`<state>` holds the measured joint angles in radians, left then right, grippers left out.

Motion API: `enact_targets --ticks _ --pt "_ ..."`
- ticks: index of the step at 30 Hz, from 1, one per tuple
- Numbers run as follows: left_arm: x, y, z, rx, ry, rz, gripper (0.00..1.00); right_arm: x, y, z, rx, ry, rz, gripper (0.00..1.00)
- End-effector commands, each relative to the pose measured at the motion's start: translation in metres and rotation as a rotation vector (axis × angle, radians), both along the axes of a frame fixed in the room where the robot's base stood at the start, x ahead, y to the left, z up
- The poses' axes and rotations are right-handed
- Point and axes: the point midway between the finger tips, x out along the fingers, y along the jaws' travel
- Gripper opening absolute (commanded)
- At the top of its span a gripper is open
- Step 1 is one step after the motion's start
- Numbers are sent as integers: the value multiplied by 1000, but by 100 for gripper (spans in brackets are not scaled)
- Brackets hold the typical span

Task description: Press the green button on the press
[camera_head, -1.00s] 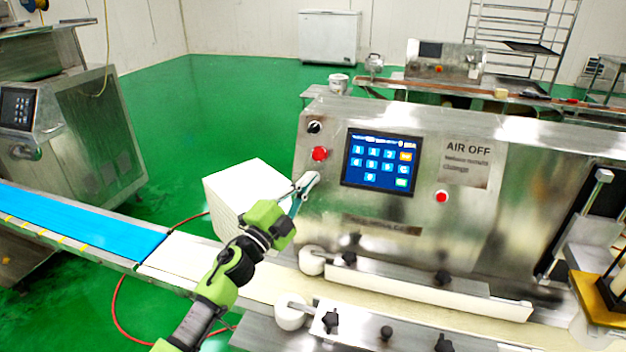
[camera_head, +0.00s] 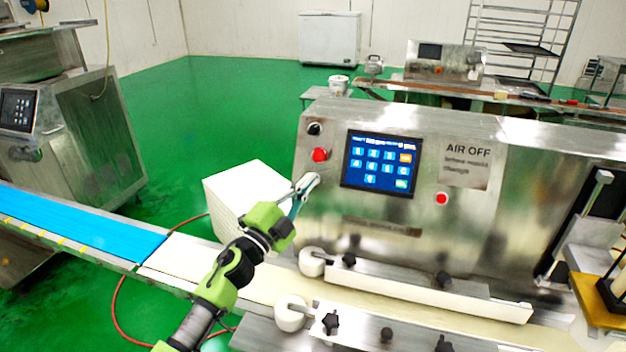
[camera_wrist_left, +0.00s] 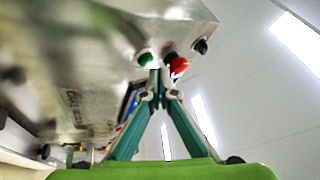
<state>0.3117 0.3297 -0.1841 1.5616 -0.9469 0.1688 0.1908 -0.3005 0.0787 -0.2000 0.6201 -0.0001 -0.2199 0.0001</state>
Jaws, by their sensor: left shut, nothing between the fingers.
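The press (camera_head: 440,235) is a steel machine with a blue touch screen (camera_head: 381,163) on its front. The green button (camera_wrist_left: 146,58) shows in the left wrist view, just left of and beyond my fingertips; whether they touch it I cannot tell. In the head view it is hidden, and my gripper covers the panel below the red button. My left gripper (camera_head: 308,184) is shut and empty, its tips close to the panel under the red button (camera_head: 320,155). The gripper also shows in the left wrist view (camera_wrist_left: 157,78). My right gripper is not in view.
A black knob (camera_head: 314,128) sits above the red button, and a second red button (camera_head: 442,198) is right of the screen. A conveyor with a blue belt (camera_head: 75,222) runs along the left. A white box (camera_head: 250,190) stands behind my gripper.

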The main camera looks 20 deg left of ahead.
Motion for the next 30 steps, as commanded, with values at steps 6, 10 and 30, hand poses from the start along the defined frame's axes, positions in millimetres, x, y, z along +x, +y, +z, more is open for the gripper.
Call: enact_targets --ticks 6,10,30 --pt "1 0 -1 1 0 0 0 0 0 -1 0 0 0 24" --pt "6 0 -3 1 0 0 0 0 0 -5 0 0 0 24" --pt "10 0 -5 0 0 0 0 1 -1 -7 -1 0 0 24"
